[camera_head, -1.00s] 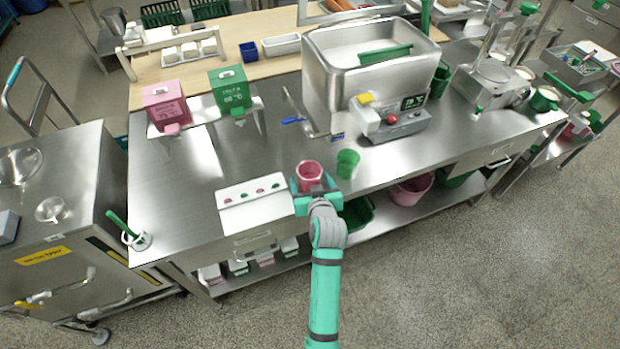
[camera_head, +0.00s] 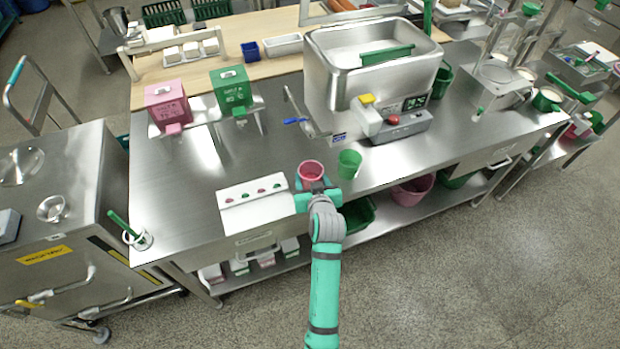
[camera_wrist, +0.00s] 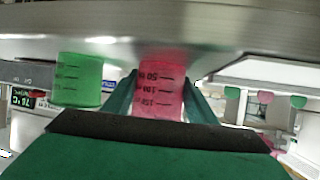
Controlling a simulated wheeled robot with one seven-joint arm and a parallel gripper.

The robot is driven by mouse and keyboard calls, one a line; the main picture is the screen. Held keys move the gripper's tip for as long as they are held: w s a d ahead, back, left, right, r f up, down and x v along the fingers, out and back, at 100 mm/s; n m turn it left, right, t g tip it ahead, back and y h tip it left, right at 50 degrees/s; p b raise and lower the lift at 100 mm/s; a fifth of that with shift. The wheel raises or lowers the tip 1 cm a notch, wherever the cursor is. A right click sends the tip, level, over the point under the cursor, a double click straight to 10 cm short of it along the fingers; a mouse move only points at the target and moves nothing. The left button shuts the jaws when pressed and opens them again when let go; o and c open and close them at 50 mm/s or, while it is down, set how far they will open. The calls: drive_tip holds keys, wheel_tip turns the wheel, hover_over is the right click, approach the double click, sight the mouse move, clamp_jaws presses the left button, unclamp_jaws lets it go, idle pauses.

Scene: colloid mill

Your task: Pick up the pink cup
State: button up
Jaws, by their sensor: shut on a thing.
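The pink cup (camera_head: 311,170) is at the front edge of the steel table in the head view. My gripper (camera_head: 316,190) is at the cup from the front side. In the wrist view the pink cup (camera_wrist: 161,84), with dark volume marks, is between the two green fingers of my gripper (camera_wrist: 162,100), which are shut on it. The wrist picture appears upside down. Whether the cup's base still touches the table is hard to tell.
A green cup (camera_head: 349,164) stands close to the right of the pink cup. A white board (camera_head: 253,204) with small pink and green marks lies to the left. A steel tank machine (camera_head: 372,75) stands behind. The steel tabletop (camera_head: 185,205) is clear at left.

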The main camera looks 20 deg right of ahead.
drive_tip(key=shift+r, duration=0.1)
drive_tip(key=shift+r, duration=1)
drive_tip(key=s+d+r, duration=0.2)
drive_tip(key=s+r, duration=0.8)
drive_tip(key=s, duration=0.3)
drive_tip(key=shift+s+d+r, duration=0.25)
drive_tip(key=shift+s+r, duration=0.1)
drive_tip(key=shift+s, duration=0.05)
idle(0.5)
drive_tip(key=shift+s+d, duration=0.1)
